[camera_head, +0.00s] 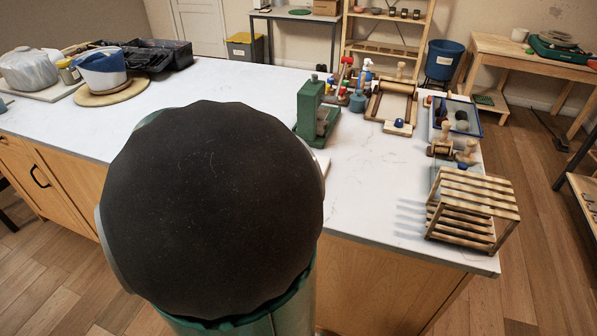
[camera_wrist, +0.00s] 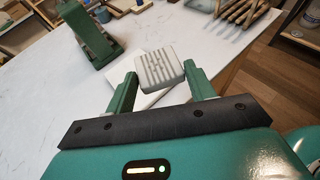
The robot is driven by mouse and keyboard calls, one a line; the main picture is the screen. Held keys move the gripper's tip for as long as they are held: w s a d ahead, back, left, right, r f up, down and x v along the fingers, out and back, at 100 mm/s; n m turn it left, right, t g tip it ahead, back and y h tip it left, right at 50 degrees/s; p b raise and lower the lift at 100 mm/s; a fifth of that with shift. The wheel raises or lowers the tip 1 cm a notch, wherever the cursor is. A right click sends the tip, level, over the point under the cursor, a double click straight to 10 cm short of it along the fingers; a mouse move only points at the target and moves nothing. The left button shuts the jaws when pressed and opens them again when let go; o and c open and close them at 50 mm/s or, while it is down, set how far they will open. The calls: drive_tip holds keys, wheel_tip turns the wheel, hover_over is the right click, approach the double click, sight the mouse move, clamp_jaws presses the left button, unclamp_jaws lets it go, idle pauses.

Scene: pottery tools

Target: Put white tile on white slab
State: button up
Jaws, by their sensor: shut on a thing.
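My gripper (camera_wrist: 160,76) shows in the wrist view with its two green fingers on either side of the white tile (camera_wrist: 159,66). It is shut on the tile, which has a ribbed, grooved face. The white slab (camera_wrist: 147,100) lies on the worktop behind and below the tile, and the fingers and tile hide part of it. A small edge of the slab (camera_head: 323,164) shows in the head view beside the dark round part of my arm. The gripper and tile are hidden there. I cannot tell whether the tile touches the slab.
A green press (camera_head: 312,112) stands on the white worktop (camera_head: 370,180) behind the slab. A wooden rack (camera_head: 472,208) stands at the front right corner. Tools and a wooden frame (camera_head: 391,103) are further back. Bowls (camera_head: 100,72) stand far left. Worktop left of the press is clear.

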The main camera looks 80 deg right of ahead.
drive_tip(key=d+f, duration=0.3)
drive_tip(key=d, duration=0.1)
drive_tip(key=d+f, duration=0.3)
drive_tip(key=d, duration=0.2)
drive_tip(key=d+f, duration=0.3)
drive_tip(key=d, duration=0.1)
drive_tip(key=shift+s+d+f, duration=0.1)
drive_tip(key=shift+s+d, duration=0.05)
drive_tip(key=shift+s, duration=0.1)
drive_tip(key=shift+d+f, duration=0.1)
drive_tip(key=shift+f, duration=0.1)
drive_tip(key=shift+d+f, duration=0.15)
drive_tip(key=shift+f, duration=0.75)
drive_tip(key=shift+d+f, duration=0.1)
drive_tip(key=shift+f, duration=0.75)
drive_tip(key=shift+f, duration=0.2)
drive_tip(key=o, duration=1)
drive_tip(key=shift+r, duration=0.1)
